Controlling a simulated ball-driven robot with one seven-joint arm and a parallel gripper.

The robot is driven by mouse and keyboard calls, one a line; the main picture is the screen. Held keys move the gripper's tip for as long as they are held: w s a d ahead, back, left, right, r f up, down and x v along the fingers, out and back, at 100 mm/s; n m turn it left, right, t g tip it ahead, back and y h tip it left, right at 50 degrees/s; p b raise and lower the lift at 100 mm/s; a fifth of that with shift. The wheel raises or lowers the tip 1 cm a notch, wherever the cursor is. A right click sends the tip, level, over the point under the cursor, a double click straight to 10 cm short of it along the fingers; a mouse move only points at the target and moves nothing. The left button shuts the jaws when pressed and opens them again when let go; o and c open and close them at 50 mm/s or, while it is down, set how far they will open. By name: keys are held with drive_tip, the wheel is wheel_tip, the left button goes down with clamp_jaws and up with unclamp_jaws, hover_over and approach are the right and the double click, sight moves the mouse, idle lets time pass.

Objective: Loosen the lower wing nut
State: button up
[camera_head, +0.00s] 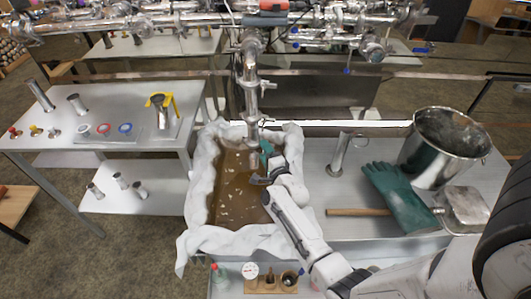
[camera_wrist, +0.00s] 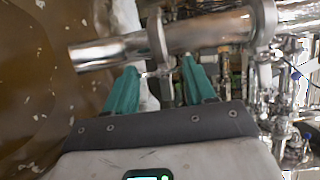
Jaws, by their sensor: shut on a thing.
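A shiny vertical pipe (camera_head: 250,85) hangs over the syrup pan; in the wrist view this pipe (camera_wrist: 205,33) runs across the top, its open end at the left. A clamp ring (camera_wrist: 157,38) goes around it near that end. My gripper (camera_wrist: 160,68) has teal fingers on either side of a small metal piece at the clamp, the lower wing nut (camera_wrist: 152,72), and is shut on it. The nut's shape is partly hidden. In the head view my gripper (camera_head: 266,149) is beside the pipe's lower end, and the nut cannot be made out.
The pan (camera_head: 188,207), lined with white cloth, holds brown liquid. On the right counter are a steel bucket (camera_head: 440,145), green gloves (camera_head: 397,195), a wooden-handled tool (camera_head: 358,212) and an upright steel tube (camera_head: 340,152). More pipework (camera_head: 330,25) crosses above. A table (camera_head: 70,120) stands left.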

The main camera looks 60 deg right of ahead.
drive_tip(key=shift+c, duration=0.8)
drive_tip(key=n+p, duration=0.1)
drive_tip(key=p, duration=0.2)
drive_tip(key=g+p, duration=0.1)
drive_tip(key=p, duration=0.2)
drive_tip(key=shift+w+d+r+n+g+y, duration=0.1)
drive_tip(key=shift+r+n+g+y, duration=0.2)
drive_tip(key=shift+r+n, duration=0.1)
drive_tip(key=shift+f+p, duration=0.15)
drive_tip(key=shift+p, duration=0.3)
drive_tip(key=o, duration=1)
drive_tip(key=shift+f, duration=0.1)
drive_tip(key=shift+o, duration=0.2)
